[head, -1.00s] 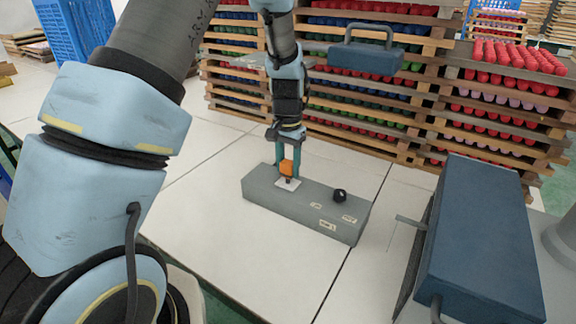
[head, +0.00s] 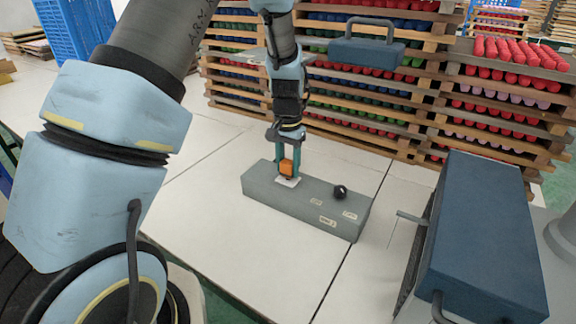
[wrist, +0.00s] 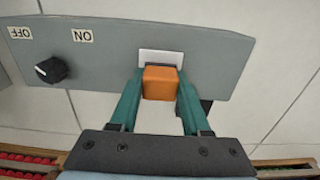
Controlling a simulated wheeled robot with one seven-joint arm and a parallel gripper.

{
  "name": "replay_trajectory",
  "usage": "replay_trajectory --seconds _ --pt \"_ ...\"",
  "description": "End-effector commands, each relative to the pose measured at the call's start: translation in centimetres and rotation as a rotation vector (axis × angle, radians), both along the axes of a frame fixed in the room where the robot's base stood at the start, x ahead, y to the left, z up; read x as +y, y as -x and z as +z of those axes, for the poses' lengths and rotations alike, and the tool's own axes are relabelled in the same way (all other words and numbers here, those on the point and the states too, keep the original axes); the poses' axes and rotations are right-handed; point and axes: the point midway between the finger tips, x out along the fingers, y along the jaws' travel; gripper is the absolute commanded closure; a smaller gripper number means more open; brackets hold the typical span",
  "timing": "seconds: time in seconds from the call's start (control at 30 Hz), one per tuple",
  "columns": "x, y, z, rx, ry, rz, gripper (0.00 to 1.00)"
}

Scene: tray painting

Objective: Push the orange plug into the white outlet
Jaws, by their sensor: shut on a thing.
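The orange plug (head: 286,169) is held upright between the teal fingers of my gripper (head: 287,172). It is right over the white outlet (head: 288,183), a plate on top of the long grey box (head: 262,186). No gap shows between the plug's body and the plate in the head view, and its prongs are out of sight. In the wrist view, the fingers of my gripper (wrist: 160,98) close on both sides of the plug (wrist: 159,83). The outlet (wrist: 160,57) shows just beyond it, partly covered by the plug.
A black knob (head: 340,192) and labels sit on the box's right part; ON and OFF labels show in the wrist view. A blue case (head: 486,235) stands at right. Stacked wooden trays (head: 345,110) line the back. The white table (head: 225,225) is clear in front of the box.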

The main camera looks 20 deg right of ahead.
Motion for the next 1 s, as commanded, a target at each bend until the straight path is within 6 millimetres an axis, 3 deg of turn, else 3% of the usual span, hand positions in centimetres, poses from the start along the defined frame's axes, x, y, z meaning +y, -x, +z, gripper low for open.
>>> replay_trajectory --seconds 1.0 --pt "-0.01 0.02 -0.99 0.000 0.000 0.000 1.00"
